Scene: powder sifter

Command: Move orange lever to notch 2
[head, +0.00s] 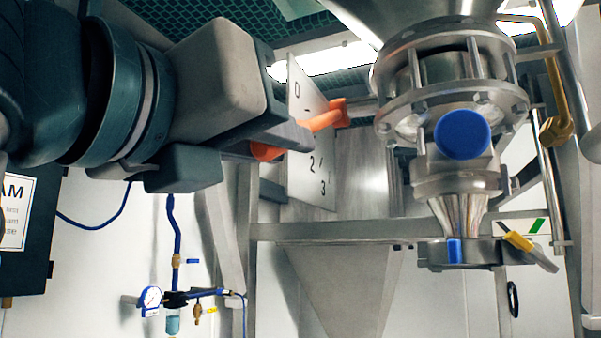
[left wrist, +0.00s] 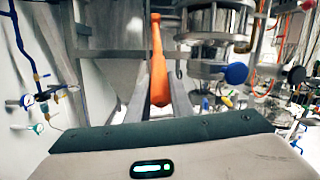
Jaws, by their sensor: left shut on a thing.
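The orange lever (head: 322,119) reaches out past the white number plate (head: 314,188), which carries the numbers 0, 2 and 3 from top to bottom. The lever crosses the plate between 0 and 2; the number 1 is not visible behind the lever and gripper. My left gripper (head: 268,147) is shut on the lever near its outer end. In the left wrist view the lever (left wrist: 158,65) stands upright in the picture, with its thick end between my two fingers (left wrist: 161,103). My right gripper is not in view.
A steel valve body with a blue round cap (head: 462,134) hangs right of the plate. A steel hopper (head: 345,285) and frame beam (head: 330,231) lie below. A pressure gauge (head: 151,297) with blue hose is on the wall at lower left.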

